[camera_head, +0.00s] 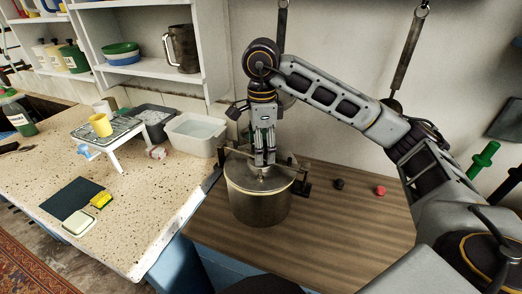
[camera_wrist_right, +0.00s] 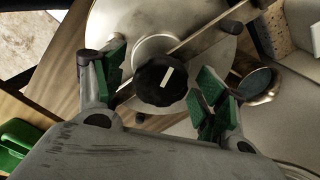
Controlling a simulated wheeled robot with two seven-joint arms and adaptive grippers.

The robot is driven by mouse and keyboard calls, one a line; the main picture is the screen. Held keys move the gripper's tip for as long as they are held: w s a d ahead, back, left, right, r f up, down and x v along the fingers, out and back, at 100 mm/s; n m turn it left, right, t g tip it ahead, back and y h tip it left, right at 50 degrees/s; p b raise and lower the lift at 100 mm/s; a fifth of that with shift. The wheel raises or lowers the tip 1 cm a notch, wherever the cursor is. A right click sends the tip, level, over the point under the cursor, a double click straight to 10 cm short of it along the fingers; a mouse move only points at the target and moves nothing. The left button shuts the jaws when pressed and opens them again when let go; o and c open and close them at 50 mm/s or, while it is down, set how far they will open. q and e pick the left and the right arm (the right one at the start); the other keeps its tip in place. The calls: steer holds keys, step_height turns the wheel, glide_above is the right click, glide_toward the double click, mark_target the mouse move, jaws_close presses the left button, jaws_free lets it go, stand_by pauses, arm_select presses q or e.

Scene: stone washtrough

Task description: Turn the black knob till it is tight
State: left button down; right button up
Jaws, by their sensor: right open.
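A metal pot (camera_head: 258,206) with a lid stands on the wooden counter in the head view. A bar (camera_head: 286,167) crosses the lid. In the right wrist view the round black knob (camera_wrist_right: 161,82), with a white mark on top, sits over the bar (camera_wrist_right: 205,42) at the lid's middle. My right gripper (camera_head: 264,160) points straight down over the lid. In the wrist view its green-padded fingers (camera_wrist_right: 164,80) are open, one on each side of the knob, with gaps visible between pads and knob. The knob is hidden behind the fingers in the head view. My left gripper is not in view.
A small black piece (camera_head: 339,184) and a red one (camera_head: 380,190) lie on the wooden counter (camera_head: 325,232) right of the pot. A white basin (camera_head: 194,135) stands behind left. Ladles hang on the wall behind my right arm. The counter's front is clear.

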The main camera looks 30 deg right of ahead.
steer(key=shift+n, duration=1.8)
steer(key=c, duration=0.9)
steer(key=shift+o, duration=0.2)
steer(key=shift+m, duration=3)
